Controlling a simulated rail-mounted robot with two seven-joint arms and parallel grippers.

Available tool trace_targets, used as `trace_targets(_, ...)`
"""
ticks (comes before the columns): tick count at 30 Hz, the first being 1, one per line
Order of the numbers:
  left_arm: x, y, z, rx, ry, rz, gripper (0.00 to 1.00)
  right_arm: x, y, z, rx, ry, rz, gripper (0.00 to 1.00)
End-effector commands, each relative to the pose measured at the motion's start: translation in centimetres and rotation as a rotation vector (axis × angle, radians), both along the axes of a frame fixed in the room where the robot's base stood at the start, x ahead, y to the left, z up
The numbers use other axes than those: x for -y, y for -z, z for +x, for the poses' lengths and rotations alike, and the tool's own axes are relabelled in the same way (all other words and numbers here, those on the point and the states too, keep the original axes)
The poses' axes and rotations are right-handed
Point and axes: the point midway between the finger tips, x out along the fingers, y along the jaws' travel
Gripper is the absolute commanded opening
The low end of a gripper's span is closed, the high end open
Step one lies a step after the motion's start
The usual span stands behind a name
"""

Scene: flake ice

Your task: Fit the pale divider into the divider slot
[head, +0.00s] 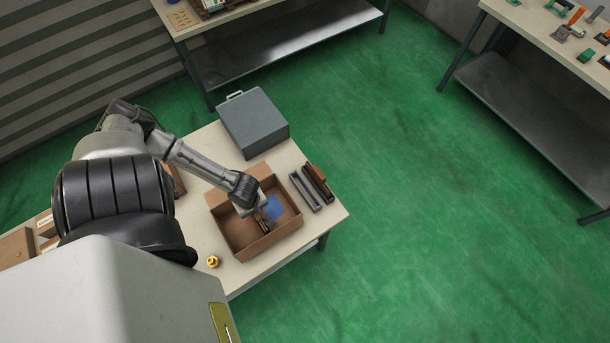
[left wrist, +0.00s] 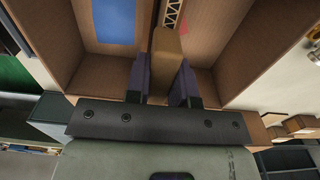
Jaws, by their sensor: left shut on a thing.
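An open cardboard box (head: 223,231) stands on the pale table. My left gripper (head: 266,220) reaches down into it from above. In the left wrist view its two dark fingers (left wrist: 162,82) are shut on an upright tan piece (left wrist: 166,48), which I take to be the pale divider. Its lower part is hidden, and I cannot tell whether it touches the box floor. Beyond it in the wrist view is a narrow pale strip with black zigzag marks (left wrist: 172,12); I cannot tell whether this is the divider slot. My right gripper is not in view.
A blue patch (head: 275,207) lies inside the box. A grey tray (head: 305,191) and a dark brown holder (head: 318,184) lie right of the box. A grey case (head: 253,124) stands behind it. A small yellow object (head: 213,261) is near the front edge.

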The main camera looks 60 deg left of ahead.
Motion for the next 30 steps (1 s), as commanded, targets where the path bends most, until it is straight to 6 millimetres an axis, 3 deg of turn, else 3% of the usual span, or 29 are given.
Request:
trace_targets(29, 0.0, 1.5, 0.0, 0.001, 0.000, 0.001, 0.00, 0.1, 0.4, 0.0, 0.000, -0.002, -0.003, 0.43)
trace_targets(30, 0.0, 1.5, 0.0, 0.001, 0.000, 0.001, 0.24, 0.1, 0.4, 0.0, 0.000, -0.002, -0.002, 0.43)
